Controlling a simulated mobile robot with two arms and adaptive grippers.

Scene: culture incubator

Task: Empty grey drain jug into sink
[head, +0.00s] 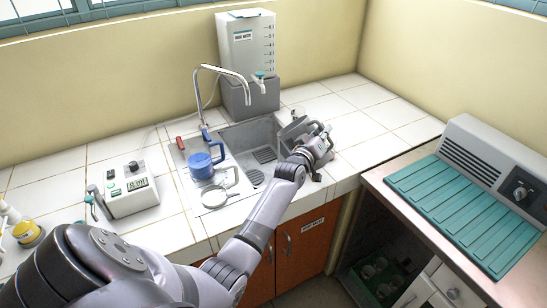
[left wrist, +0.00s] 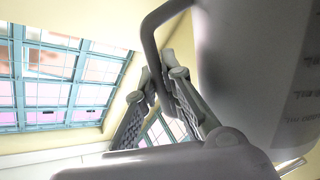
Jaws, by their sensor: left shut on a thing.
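The grey drain jug (head: 292,131) is at the right side of the sink (head: 250,134), partly hidden by my left gripper (head: 316,148). It appears tilted over the basin, but its mouth is hard to make out. In the left wrist view, the jug's grey body (left wrist: 255,60) with faint markings fills the upper right. Its handle (left wrist: 150,40) runs down between the fingers of my left gripper (left wrist: 160,75), which is shut on it. Whether liquid is inside or flowing cannot be seen. My right gripper is not in view.
A curved tap (head: 222,71) rises behind the sink. A white tank (head: 246,45) stands behind on a grey block. A teal-topped device (head: 460,205) is at right.

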